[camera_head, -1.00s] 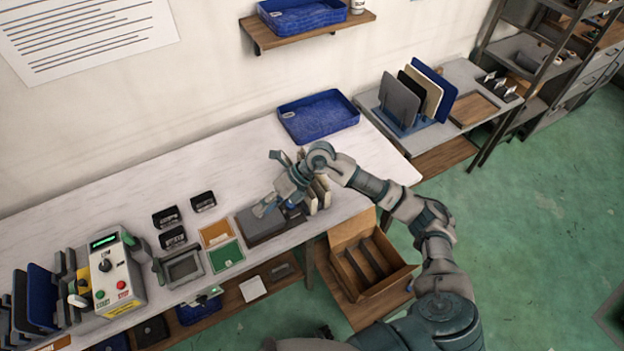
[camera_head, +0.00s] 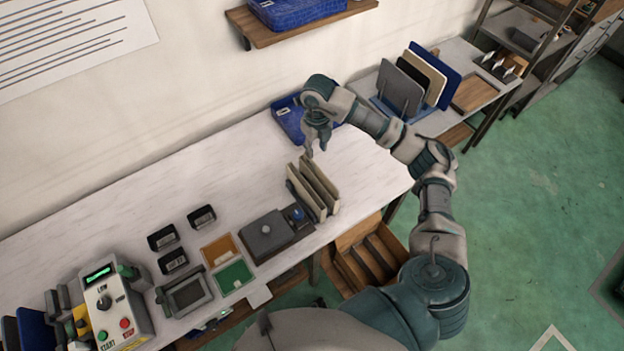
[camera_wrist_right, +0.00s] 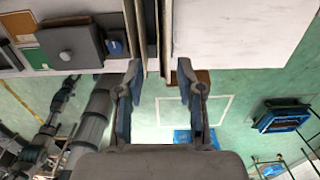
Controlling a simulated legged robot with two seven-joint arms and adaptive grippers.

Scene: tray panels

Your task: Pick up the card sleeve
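Several small black holders with white labels lie on the white bench; one is a black holder (camera_head: 201,217), and I cannot tell whether any of them is the card sleeve. Upright tan and grey panels (camera_head: 314,189) stand in a group right of them. My right gripper (camera_head: 317,146) is above the far end of these panels, pointing down. In the right wrist view the right gripper (camera_wrist_right: 159,78) has its fingers wide apart, and the panel edges (camera_wrist_right: 150,35) show in the gap between them. Nothing is visibly gripped. My left gripper is out of view.
A grey block with a knob (camera_head: 266,233) sits left of the panels. Orange and green squares (camera_head: 235,276) and a control box (camera_head: 113,303) are further left. A blue tray (camera_head: 288,122) is behind my right gripper. The bench's back middle is clear.

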